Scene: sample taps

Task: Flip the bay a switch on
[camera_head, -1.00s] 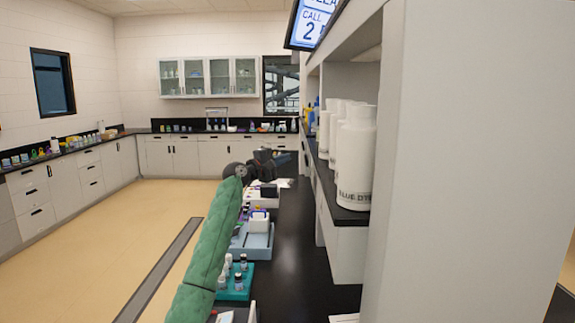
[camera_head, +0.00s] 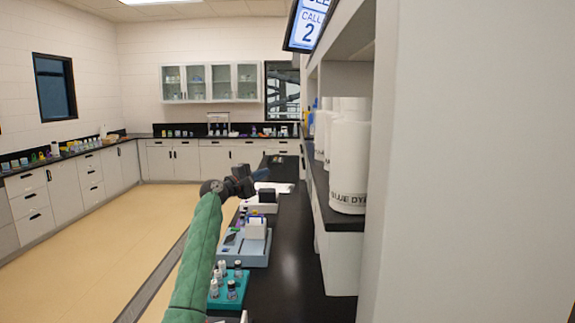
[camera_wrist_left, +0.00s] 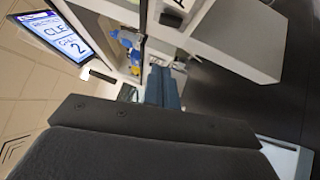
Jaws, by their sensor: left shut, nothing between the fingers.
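I cannot make out a bay a switch in either view. My left gripper (camera_head: 258,174) is at the end of the green-sleeved arm, above the far part of the black bench (camera_head: 290,255). In the left wrist view its two blue-grey fingers (camera_wrist_left: 164,87) are together, with nothing between them. They point toward the shelf unit (camera_wrist_left: 225,35), apart from it as far as I can tell. My right gripper is not in view.
White dye bottles (camera_head: 349,165) stand on the shelf at right, beside a large grey panel (camera_head: 470,170). A screen (camera_head: 311,25) hangs above. A teal rack (camera_head: 240,291) of small bottles and a blue-grey tray (camera_head: 258,260) stand on the bench. The floor at left is clear.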

